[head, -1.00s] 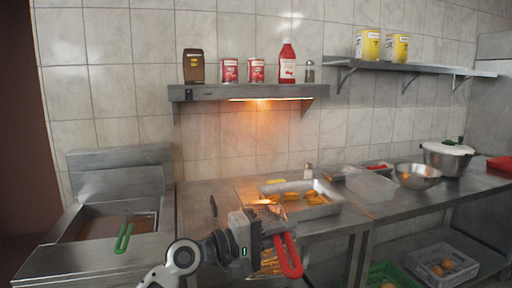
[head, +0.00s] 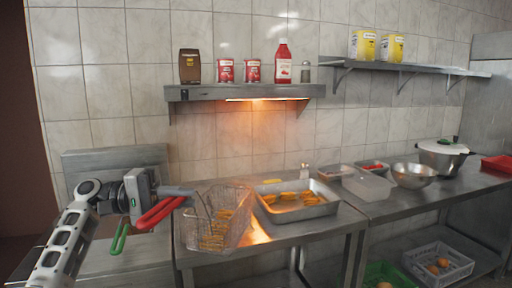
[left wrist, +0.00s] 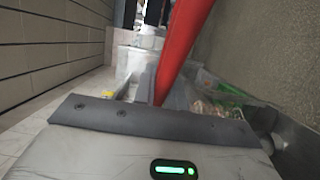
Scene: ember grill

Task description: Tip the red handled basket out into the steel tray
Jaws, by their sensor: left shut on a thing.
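The wire basket (head: 217,217) with a red handle (head: 160,213) is held up over the left end of the steel counter. Golden fried pieces lie inside its mesh. My left gripper (head: 150,200) is shut on the red handle, which also runs up through the left wrist view (left wrist: 182,50). The basket is just left of the steel tray (head: 328,208) and looks roughly level. The tray sits on the counter under the lit shelf and holds several golden pieces. My right gripper is not in either view.
A green handle (head: 120,238) sticks up at the fryer, left. The heated shelf (head: 245,92) hangs above.

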